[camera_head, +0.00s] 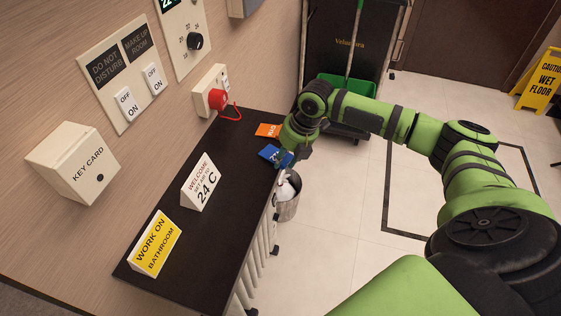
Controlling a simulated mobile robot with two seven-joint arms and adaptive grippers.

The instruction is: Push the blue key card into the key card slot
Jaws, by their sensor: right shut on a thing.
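The blue key card (271,154) is at the right edge of the dark shelf, near its far end. My right gripper (285,158) is shut on the card at its right side. The gripper partly hides the card, and I cannot tell whether the card still touches the shelf. The key card slot is in a white box (72,162) labelled KEY CARD on the wall at left. The slot opening itself cannot be made out. My left gripper is not in view.
An orange card (268,130) lies just behind the blue one. The dark shelf (222,226) carries a white 24 C sign (201,183) and a yellow bathroom sign (155,244). A red plug (218,99) with a cord is on the wall. A bin (288,203) stands below the shelf.

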